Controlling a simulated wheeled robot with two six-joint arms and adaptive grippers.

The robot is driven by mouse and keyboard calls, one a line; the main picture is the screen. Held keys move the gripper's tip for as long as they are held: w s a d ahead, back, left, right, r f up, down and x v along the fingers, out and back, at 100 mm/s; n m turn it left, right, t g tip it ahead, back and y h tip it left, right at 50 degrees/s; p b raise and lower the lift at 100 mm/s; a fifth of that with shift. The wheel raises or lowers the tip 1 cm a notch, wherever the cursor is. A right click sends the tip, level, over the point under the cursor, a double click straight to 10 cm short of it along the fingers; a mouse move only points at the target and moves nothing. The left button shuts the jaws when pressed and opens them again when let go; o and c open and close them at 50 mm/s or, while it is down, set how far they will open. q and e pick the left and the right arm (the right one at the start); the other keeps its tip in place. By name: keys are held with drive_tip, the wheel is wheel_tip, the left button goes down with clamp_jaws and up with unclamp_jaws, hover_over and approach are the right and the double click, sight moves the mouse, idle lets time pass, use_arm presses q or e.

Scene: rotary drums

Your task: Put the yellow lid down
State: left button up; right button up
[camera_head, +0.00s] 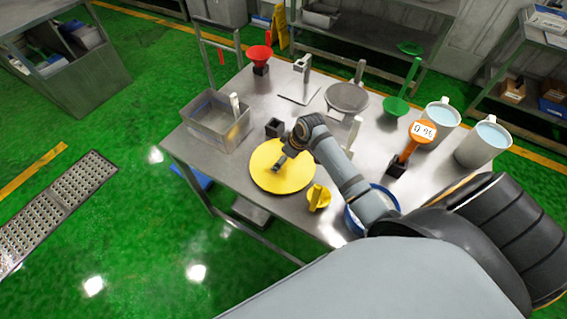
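The yellow lid (265,180) is a flat round disc over the front left part of the steel table (225,165). It looks roughly level. I cannot tell whether it rests on the table top or hangs just above it. My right gripper (280,166) comes in from the right and points down at the middle of the lid. Its fingertips are small and close together there, and they hide any handle. I cannot tell whether they are shut on the lid. My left gripper is not in view.
A blue-rimmed round container (349,220) is partly hidden behind my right arm. A yellow knobbed piece (318,198) stands close to the lid's right.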

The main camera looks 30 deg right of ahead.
drive_tip(key=shift+f, duration=0.1)
drive_tip(key=o, duration=0.9)
drive_tip(key=shift+c, duration=0.2)
